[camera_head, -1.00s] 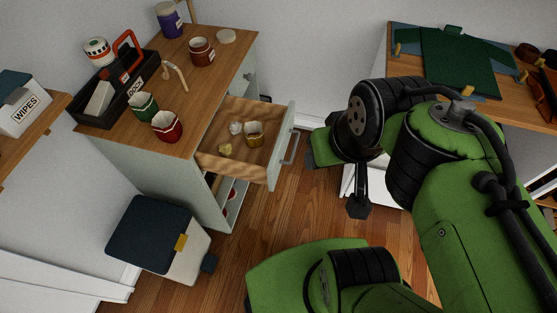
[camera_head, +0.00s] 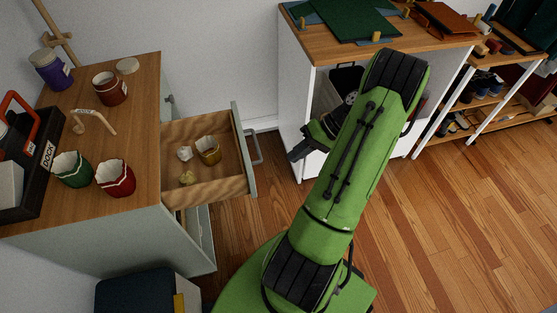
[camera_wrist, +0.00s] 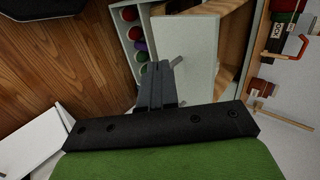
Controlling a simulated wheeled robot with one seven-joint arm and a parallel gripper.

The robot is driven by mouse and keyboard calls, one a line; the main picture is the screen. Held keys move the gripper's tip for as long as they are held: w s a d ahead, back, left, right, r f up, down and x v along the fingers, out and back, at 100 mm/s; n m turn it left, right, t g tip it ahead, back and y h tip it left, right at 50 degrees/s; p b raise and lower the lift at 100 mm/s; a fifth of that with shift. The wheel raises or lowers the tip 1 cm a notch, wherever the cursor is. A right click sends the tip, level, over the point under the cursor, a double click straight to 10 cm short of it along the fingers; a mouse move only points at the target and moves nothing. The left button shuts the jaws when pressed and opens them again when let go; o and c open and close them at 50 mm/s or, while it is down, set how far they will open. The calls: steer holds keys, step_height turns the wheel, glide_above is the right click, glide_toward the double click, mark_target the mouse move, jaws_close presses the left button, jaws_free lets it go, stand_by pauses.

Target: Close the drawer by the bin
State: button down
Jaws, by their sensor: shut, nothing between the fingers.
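The drawer (camera_head: 243,150) is pulled out of the pale green cabinet (camera_head: 150,245) with a wooden top. Its bar handle (camera_head: 255,147) faces my arm. Inside lie a small yellowish cup (camera_head: 208,150) and crumpled bits. The bin (camera_head: 140,290), with a dark blue lid, stands below the cabinet at the lower left, partly cut off. My gripper (camera_head: 294,154) is to the right of the drawer front, apart from it in the head view. In the wrist view my gripper (camera_wrist: 158,72) is shut and empty, pointing toward the drawer front (camera_wrist: 187,48); I cannot tell the exact gap.
Cups, a jar and a black caddy (camera_head: 40,185) crowd the cabinet top. A white desk unit (camera_head: 297,100) with a wooden top stands behind my arm. Open shelves (camera_head: 480,95) are farther right. Wooden floor (camera_head: 450,230) is clear at the right.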

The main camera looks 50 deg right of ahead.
steer(key=w+a+f+b, duration=0.3)
steer(key=w+a+f, duration=0.2)
steer(key=a, duration=0.3)
steer(key=shift+w, duration=0.2)
steer(key=shift+w, duration=0.15)
